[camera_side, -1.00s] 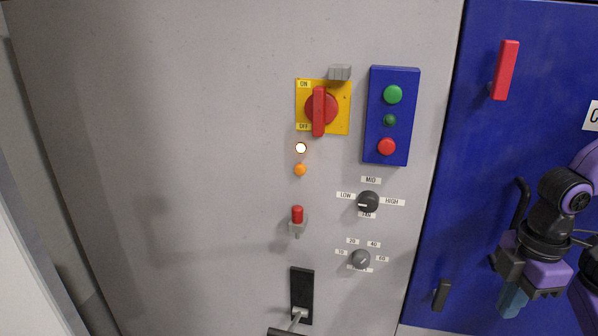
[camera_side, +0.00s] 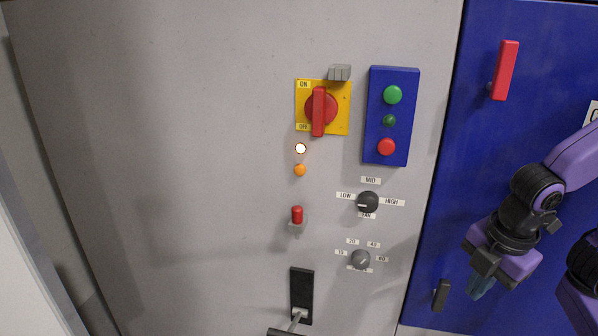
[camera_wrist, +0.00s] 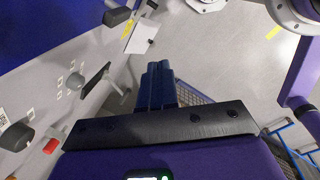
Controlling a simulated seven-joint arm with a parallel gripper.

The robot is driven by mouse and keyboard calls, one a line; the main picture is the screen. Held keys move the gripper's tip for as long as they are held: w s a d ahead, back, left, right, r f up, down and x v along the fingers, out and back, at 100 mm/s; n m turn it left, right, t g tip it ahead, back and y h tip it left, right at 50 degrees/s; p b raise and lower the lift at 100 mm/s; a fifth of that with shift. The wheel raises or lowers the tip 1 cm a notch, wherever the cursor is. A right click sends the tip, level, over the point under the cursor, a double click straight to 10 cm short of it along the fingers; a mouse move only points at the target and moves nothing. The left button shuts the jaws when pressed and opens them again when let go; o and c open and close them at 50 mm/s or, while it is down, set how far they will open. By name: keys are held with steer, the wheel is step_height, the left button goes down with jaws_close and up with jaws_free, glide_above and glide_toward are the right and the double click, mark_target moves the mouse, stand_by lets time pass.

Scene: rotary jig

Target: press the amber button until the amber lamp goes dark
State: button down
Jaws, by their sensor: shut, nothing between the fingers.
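The amber button (camera_side: 300,170) is a small orange knob on the grey panel, below the yellow switch plate. Just above it is a small lamp (camera_side: 300,148), glowing near white with a faint amber rim, so it is lit. My gripper (camera_side: 480,287) is at the lower right in front of the blue door, well apart from the button. In the wrist view its fingers (camera_wrist: 157,86) are together, with nothing between them. I cannot make out the amber button or the lamp in the wrist view.
The red rotary switch (camera_side: 319,111), blue button box (camera_side: 412,120), red-tipped toggle (camera_side: 297,215), two dials (camera_side: 368,201) (camera_side: 361,259) and black lever plate (camera_side: 302,290) crowd the panel. A red handle (camera_side: 504,70) juts from the blue door. The panel's left is clear.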

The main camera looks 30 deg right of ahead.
mark_target(300, 170)
steer(key=w+a+r+n+t, duration=0.3)
steer(key=w+a+n, duration=0.4)
steer(key=n, duration=0.3)
steer(key=w+a+r+n+t, duration=0.3)
steer(key=w+a+n, duration=0.5)
steer(key=n, duration=0.3)
steer(key=w+a+r+n+t, duration=0.4)
steer(key=w+a+n, duration=0.4)
steer(key=n, duration=0.3)
steer(key=shift+w+a+t+h, duration=0.2)
steer(key=shift+t+h, duration=0.1)
steer(key=shift+t, duration=0.3)
steer(key=shift+d, duration=0.15)
steer(key=w+d, duration=0.6)
steer(key=shift+w+d, duration=0.15)
steer(key=shift+w, duration=0.05)
steer(key=shift+w+d, duration=0.2)
